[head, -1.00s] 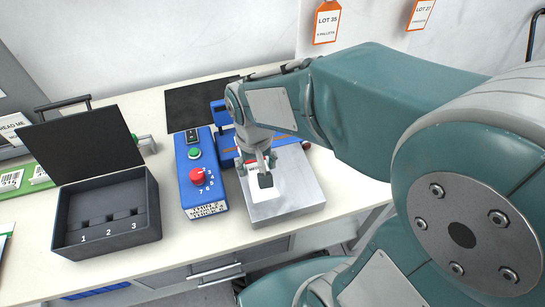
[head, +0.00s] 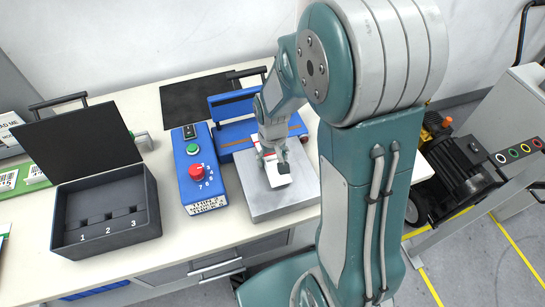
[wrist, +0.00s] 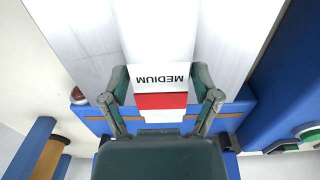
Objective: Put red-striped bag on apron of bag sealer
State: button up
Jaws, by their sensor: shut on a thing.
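The red-striped bag (wrist: 160,100) is white with a red band and a label reading MEDIUM. It also shows in the head view (head: 279,177), over the grey metal apron (head: 262,207) of the blue bag sealer (head: 237,138). My gripper (wrist: 160,85) is shut on the bag, with one finger at each side of it in the wrist view. In the head view my gripper (head: 275,160) hangs over the apron and partly hides the bag. I cannot tell whether the bag touches the apron.
A blue control box (head: 202,172) with a red knob and green button stands left of the apron. An open black case (head: 107,228) numbered 1 to 3 is further left. A black mat (head: 200,100) lies behind. Machinery (head: 460,160) stands at the right.

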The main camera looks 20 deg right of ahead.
aim_at(273, 158)
jog(key=shift+d+f, duration=0.1)
jog(key=o, duration=1.1)
jog(key=shift+d, duration=0.1)
jog(key=shift+c, duration=0.2)
jog(key=shift+r, duration=0.3)
notch_tip(273, 158, up, 12)
jog(key=s+r+t, duration=0.5)
jog(key=s+r, duration=0.5)
jog(key=s, duration=0.4)
jog(key=shift+r+t, duration=0.15)
jog(key=shift+t, duration=0.15)
